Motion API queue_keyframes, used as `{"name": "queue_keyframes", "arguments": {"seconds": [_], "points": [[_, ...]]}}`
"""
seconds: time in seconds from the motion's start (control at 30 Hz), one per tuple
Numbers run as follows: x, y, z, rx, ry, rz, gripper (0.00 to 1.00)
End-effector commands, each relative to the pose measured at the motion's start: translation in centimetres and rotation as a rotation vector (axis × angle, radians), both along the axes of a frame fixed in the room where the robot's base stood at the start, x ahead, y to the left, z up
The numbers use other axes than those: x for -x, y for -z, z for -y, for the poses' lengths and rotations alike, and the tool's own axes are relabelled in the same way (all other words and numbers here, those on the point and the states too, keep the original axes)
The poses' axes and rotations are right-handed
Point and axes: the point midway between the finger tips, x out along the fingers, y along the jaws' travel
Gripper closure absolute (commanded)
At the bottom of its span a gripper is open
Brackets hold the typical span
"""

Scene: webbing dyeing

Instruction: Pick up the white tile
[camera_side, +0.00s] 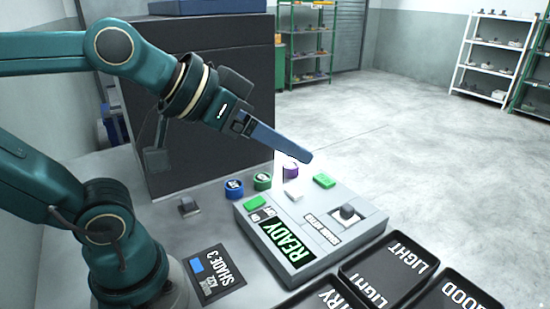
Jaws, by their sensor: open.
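The white tile (293,195) is a small pale block on top of the grey panel box (376,226), near its back edge. It lies between a green block (324,181) on its right and another green block (254,203) on its left. My gripper (308,158) is open and empty, seen side-on, so the gap between its fingers does not show. Its fingertips are in the air above and slightly right of the white tile in the picture, apart from it.
A purple-topped pot (290,171), a green pot (262,181) and a blue pot (233,188) stand behind the box. The box has a raised dark knob (347,212) and a READY display (287,240). Black trays (389,262) stand in front; a SHADE 3 card (217,275) lies left.

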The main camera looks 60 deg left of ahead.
Motion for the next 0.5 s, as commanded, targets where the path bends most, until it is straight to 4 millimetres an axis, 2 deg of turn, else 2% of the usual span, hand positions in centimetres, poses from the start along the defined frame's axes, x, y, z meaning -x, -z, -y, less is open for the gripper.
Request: {"name": "queue_keyframes", "arguments": {"seconds": [0.03, 0.1, 0.2, 0.3, 0.4, 0.5], "points": [[-2.4, -3.5, 0.5, 0.047, -0.004, 0.126, 0.31], [-5.4, -8.5, 0.8, 0.115, -0.022, 0.295, 0.31], [-9.1, -14.8, 0.3, 0.212, -0.087, 0.499, 0.31], [-12.6, -19.5, -1.3, 0.299, -0.198, 0.66, 0.31], [-15.5, -22.0, -3.4, 0.365, -0.341, 0.763, 0.31], [-18.0, -22.3, -5.3, 0.406, -0.503, 0.812, 0.31]]}}
